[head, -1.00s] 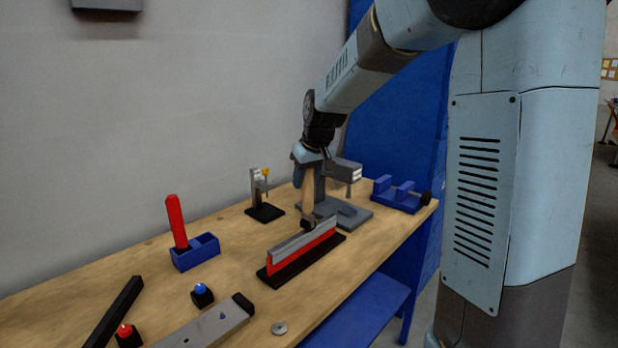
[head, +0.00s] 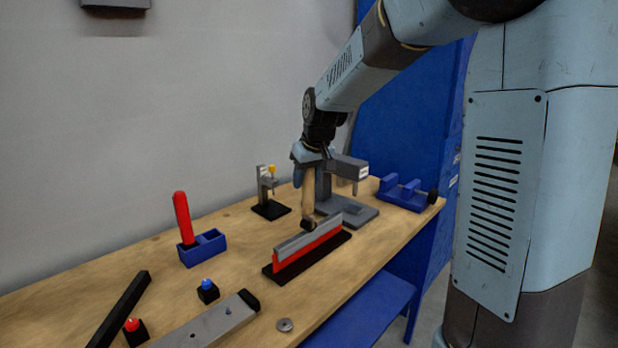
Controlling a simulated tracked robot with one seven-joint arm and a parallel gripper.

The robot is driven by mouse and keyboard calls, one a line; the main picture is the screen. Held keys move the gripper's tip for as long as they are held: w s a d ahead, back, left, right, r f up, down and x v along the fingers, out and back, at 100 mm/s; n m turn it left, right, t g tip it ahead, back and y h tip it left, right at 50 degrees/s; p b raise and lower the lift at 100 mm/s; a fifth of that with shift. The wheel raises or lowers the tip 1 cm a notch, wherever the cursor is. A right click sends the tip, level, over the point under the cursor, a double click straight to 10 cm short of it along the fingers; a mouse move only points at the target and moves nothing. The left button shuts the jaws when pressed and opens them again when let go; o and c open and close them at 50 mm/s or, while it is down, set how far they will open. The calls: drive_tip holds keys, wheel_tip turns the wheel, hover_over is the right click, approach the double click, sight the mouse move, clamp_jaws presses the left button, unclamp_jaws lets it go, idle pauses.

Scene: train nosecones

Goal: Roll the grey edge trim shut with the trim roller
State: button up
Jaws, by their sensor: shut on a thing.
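My gripper (head: 310,163) is shut on the light wooden handle of the trim roller (head: 308,195) and points down. The roller's dark wheel is at the far side of the grey edge trim (head: 290,243), around the middle of its length. Whether the wheel touches the trim I cannot tell. The grey trim runs along the top of an upright red panel (head: 300,255), which stands in a long black base (head: 335,244) on the bench. How far the trim is closed is too small to tell.
A grey machine (head: 350,208) stands just behind my gripper on the wooden bench (head: 225,285). A small clamp stand (head: 268,209), a blue holder (head: 205,249) with a red-handled tool (head: 183,218), and a blue cradle (head: 405,196) stand around. A grey bar (head: 215,325) lies in front.

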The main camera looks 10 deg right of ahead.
drive_tip(key=shift+s+a, duration=0.55)
drive_tip(key=shift+a, duration=0.25)
drive_tip(key=shift+s+a, duration=0.8)
drive_tip(key=shift+a, duration=0.25)
drive_tip(key=shift+s+a, duration=0.85)
drive_tip(key=shift+a, duration=0.3)
drive_tip(key=shift+s+a, duration=0.1)
drive_tip(key=shift+s+a, duration=0.7)
drive_tip(key=shift+a, duration=0.3)
